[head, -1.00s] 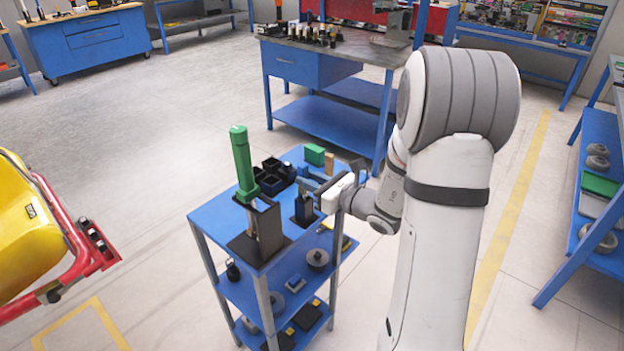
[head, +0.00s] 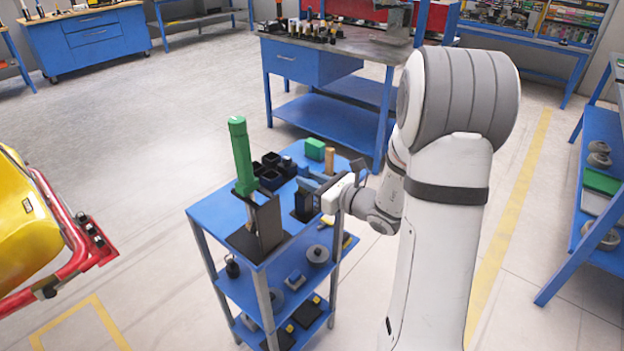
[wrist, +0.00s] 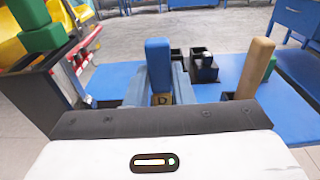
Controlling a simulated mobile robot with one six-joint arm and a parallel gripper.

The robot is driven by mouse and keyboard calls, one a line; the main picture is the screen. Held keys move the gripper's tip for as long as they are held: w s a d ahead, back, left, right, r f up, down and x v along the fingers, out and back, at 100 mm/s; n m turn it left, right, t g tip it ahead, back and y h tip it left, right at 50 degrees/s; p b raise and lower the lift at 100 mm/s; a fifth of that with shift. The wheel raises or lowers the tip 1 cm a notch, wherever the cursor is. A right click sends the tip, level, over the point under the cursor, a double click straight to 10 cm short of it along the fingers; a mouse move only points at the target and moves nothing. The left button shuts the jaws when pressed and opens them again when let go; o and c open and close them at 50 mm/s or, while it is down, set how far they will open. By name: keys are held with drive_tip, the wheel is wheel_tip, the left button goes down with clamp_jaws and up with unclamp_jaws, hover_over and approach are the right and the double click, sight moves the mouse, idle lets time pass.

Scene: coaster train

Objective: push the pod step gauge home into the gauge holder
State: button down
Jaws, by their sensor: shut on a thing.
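My gripper (head: 312,184) is at the right side of the blue cart top, low over a dark block-shaped holder (head: 302,206). In the wrist view my gripper (wrist: 161,92) is closed on an upright blue bar, which I take for the pod step gauge (wrist: 159,62). A tan tag marked D shows low between the fingers. The gauge looks about upright. Its lower end and the holder's mouth are hidden by the gripper, so I cannot tell how deep it sits.
A green-handled tool (head: 241,158) stands in a tall dark stand (head: 268,224) left of my gripper. Black bins (head: 272,170), a green block (head: 315,149) and a tan upright piece (head: 329,161) are behind. The cart's front left top (head: 215,213) is clear. A yellow pod (head: 25,215) is far left.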

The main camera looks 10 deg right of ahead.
drive_tip(key=shift+f, duration=0.35)
drive_tip(key=c, duration=1.2)
unclamp_jaws()
drive_tip(key=shift+o, duration=0.5)
drive_tip(key=o, duration=0.7)
drive_tip(key=shift+s, duration=0.1)
drive_tip(key=shift+v, duration=3.5)
drive_tip(key=shift+a+r, duration=0.1)
